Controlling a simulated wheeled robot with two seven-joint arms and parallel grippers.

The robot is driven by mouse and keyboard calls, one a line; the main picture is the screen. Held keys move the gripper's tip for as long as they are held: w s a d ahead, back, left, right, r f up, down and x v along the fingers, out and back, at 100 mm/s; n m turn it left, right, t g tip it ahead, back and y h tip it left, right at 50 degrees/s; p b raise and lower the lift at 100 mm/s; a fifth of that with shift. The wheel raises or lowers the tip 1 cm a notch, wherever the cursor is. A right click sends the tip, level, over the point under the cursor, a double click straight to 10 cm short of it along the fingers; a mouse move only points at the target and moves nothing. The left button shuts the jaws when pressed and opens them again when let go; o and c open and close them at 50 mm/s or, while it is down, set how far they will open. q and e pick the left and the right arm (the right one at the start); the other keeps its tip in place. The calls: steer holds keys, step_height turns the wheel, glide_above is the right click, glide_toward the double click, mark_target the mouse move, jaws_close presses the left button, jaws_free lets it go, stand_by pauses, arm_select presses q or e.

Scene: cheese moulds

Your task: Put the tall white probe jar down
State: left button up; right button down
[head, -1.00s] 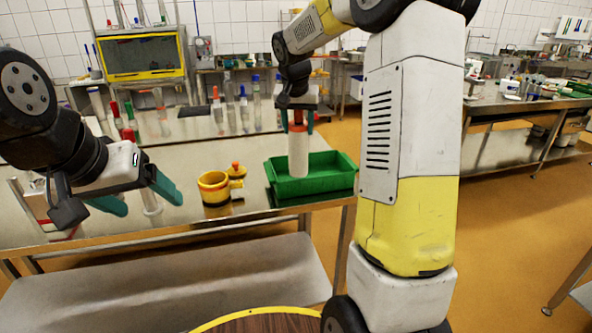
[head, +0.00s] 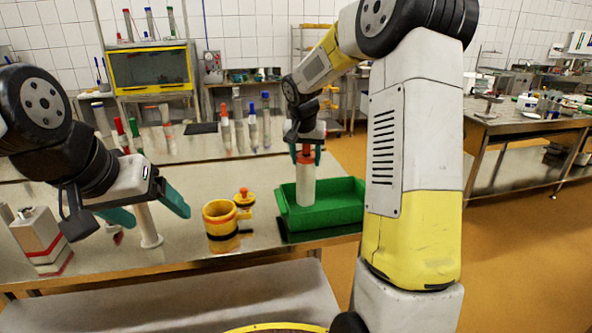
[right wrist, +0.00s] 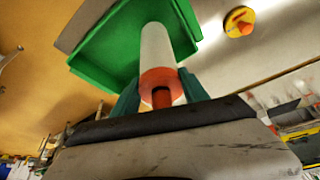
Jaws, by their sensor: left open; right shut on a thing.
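The tall white probe jar (head: 306,186) with its orange-red top is upright in my right gripper (head: 306,158). The gripper is shut on the jar near its top. In the head view the jar overlaps the left part of the green tray (head: 333,224); I cannot tell whether its base touches the tray floor. In the right wrist view the jar (right wrist: 157,50) extends from between the fingers across the green tray (right wrist: 105,58). My left gripper (head: 150,209) is open above the left part of the table, with a slim white stand (head: 147,226) behind it.
A white box with red bands (head: 40,238) is at the left. Several capped tubes stand behind. The steel table (head: 190,180) has free room at the middle.

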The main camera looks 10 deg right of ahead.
mark_target(306, 169)
steer(key=shift+f, duration=1.8)
steer(key=c, duration=0.6)
jaws_free()
steer(key=shift+f, duration=0.15)
steer(key=v, duration=1.2)
steer(key=s+a+n+y, duration=0.1)
steer(key=s, duration=0.8)
steer(key=s+a+r+n+t+y, duration=0.1)
steer(key=s+n, duration=0.1)
steer(key=s, duration=0.8)
steer(key=s+a+n+t+y, duration=0.1)
steer(key=s, duration=0.8)
steer(key=shift+s+a+r+n+y, duration=0.15)
steer(key=shift+s+n+y, duration=0.1)
steer(key=shift+n+y, duration=0.15)
